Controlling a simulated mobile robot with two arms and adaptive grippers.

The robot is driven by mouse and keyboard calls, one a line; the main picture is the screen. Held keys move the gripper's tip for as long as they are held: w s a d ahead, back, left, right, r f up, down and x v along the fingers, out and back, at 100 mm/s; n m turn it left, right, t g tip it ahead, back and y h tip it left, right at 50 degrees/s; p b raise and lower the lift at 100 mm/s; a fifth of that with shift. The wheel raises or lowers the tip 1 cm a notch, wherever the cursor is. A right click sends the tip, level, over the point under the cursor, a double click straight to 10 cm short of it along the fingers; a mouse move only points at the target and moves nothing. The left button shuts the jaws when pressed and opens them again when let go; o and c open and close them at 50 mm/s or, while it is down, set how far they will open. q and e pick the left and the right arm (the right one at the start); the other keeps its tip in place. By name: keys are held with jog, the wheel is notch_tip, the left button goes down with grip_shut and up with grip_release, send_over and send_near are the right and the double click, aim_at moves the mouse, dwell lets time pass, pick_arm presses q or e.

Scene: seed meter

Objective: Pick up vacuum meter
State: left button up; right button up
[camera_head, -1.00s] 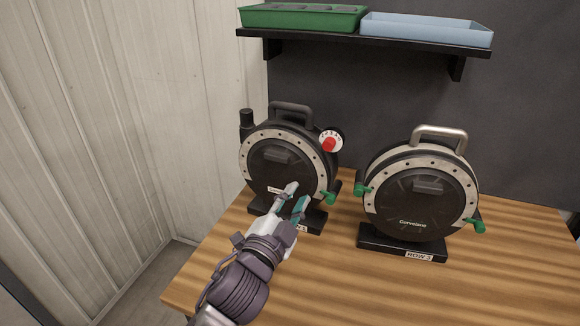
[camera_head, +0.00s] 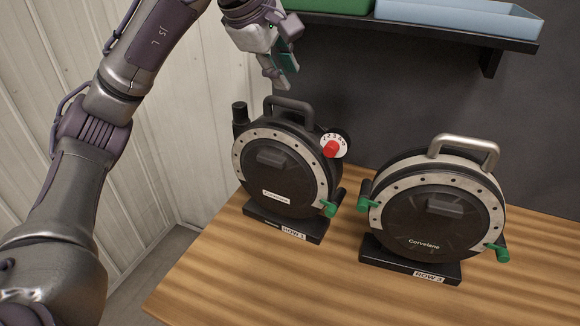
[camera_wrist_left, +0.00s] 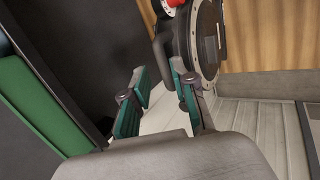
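Two round seed meters stand upright on the wooden table. The left meter (camera_head: 285,178), labelled ROW 1, has a black top handle (camera_head: 290,106), a black pipe stub and a red dial knob; these features fit the vacuum meter. The right meter (camera_head: 437,208), labelled ROW 3, has a silver handle. My left gripper (camera_head: 284,82) is above the left meter's handle, fingers pointing down, apart from it. In the left wrist view the two fingers (camera_wrist_left: 160,80) are spread with nothing between them, and the left meter (camera_wrist_left: 206,38) lies beyond the tips. My right gripper is not in view.
A black wall shelf (camera_head: 430,36) holds a green tray (camera_head: 330,6) and a blue tray (camera_head: 460,18), close to the right of my left gripper. A ribbed wall (camera_head: 190,110) is at the left. The front of the table (camera_head: 320,285) is clear.

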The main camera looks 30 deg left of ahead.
aim_at(285, 99)
pick_arm(q)
jog(key=shift+y, duration=0.5)
jog(key=w+f, duration=0.1)
jog(key=f, duration=0.1)
jog(key=w+a+f, duration=0.1)
jog(key=f, duration=0.1)
jog(key=w+a+f+p, duration=0.1)
jog(key=w+f, duration=0.1)
jog(key=shift+w+a, duration=0.1)
jog(key=shift+a, duration=0.1)
jog(key=p+x, duration=0.1)
jog(key=x, duration=0.1)
jog(key=a+p+x, duration=0.1)
jog(key=x, duration=0.2)
jog(key=shift+w, duration=0.2)
grip_shut()
jog(key=shift+r, duration=0.25)
